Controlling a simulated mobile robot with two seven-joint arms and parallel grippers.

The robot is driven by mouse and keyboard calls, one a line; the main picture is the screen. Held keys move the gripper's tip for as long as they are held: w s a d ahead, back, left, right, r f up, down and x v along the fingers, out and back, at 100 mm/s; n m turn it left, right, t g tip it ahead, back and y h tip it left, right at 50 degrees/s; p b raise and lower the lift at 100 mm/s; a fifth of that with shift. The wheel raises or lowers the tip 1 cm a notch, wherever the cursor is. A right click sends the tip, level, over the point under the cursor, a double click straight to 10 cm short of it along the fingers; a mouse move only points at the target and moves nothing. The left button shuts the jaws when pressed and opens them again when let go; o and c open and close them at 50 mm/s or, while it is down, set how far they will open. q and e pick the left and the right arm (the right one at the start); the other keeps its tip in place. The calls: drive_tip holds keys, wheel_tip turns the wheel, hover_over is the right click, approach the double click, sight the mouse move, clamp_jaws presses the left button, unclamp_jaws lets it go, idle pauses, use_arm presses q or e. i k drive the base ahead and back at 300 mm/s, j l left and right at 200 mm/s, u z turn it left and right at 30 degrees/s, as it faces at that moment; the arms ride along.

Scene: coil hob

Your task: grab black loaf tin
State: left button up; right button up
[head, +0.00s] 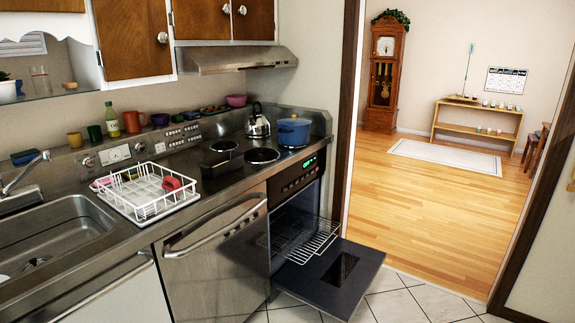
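A black, open-topped rectangular tin, which looks like the black loaf tin (220,159), sits on the left part of the coil hob (236,178) in the head view. Dark coil burners lie behind it and to its right, and its lower edges blend into the dark hob top. Neither of my grippers is in view.
A blue pot (294,132) and a kettle (258,122) stand on the hob's back and right. A white dish rack (148,190) with a red item is left of the tin. The oven door (330,278) hangs open below, with a wire rack (312,243) pulled out.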

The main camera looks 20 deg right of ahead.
sight(223, 165)
drive_tip(key=z, duration=0.25)
drive_tip(key=i+l+z, duration=0.1)
drive_tip(key=i+l, duration=0.15)
drive_tip(key=i+l+z, duration=0.15)
drive_tip(key=i, duration=0.35)
drive_tip(key=i+l+z, duration=0.1)
drive_tip(key=i, duration=0.3)
drive_tip(key=l, duration=0.1)
